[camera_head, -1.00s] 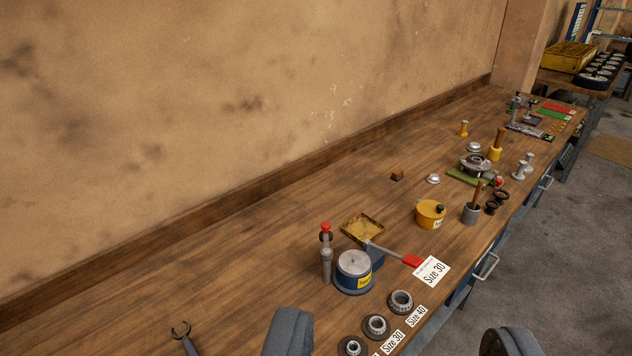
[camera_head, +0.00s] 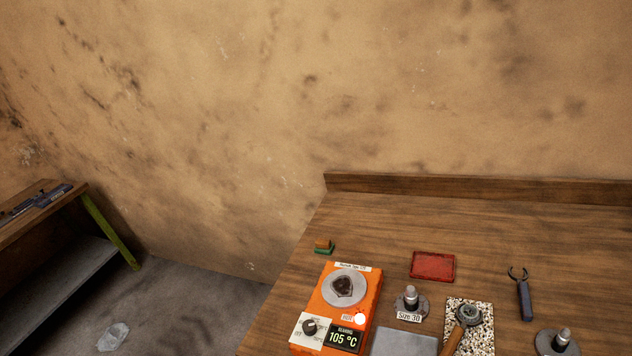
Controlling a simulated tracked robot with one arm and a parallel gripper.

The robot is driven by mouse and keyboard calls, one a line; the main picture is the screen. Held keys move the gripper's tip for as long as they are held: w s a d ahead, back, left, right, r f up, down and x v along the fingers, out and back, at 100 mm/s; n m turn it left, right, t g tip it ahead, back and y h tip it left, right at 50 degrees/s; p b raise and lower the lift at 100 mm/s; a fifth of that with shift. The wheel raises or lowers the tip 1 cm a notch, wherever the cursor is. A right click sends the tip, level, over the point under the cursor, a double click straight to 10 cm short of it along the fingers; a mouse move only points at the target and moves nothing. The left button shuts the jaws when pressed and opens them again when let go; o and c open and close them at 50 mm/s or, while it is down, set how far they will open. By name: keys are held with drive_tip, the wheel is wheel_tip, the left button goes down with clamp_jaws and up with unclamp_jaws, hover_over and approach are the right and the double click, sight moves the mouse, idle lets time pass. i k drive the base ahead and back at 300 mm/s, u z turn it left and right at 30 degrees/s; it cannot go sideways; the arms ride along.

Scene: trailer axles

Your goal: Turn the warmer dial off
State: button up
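The orange bearing warmer (camera_head: 369,290) stands near the left end of the wooden bench. Its black dial (camera_head: 309,327) sits on a pale panel at the warmer's lower left; the small markings around it are too small to read. Its dark display (camera_head: 345,338) reads "BEARING 105 °C" in green. A round lamp (camera_head: 360,319) on it glows bright. A silver round plate (camera_head: 344,287) with a dark centre is on top. My gripper is not in this view.
On the bench are a red tray (camera_head: 432,266), a post on a round base (camera_head: 410,301) by a "Size 30" label, a speckled mat (camera_head: 483,334), a grey plate (camera_head: 404,342), a wrench (camera_head: 523,295) and a small green-and-brown block (camera_head: 323,247). Floor lies left of the bench.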

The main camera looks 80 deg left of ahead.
sight(309, 327)
drive_tip(key=u, duration=1.3)
drive_tip(key=k, duration=0.3)
drive_tip(key=u, duration=0.35)
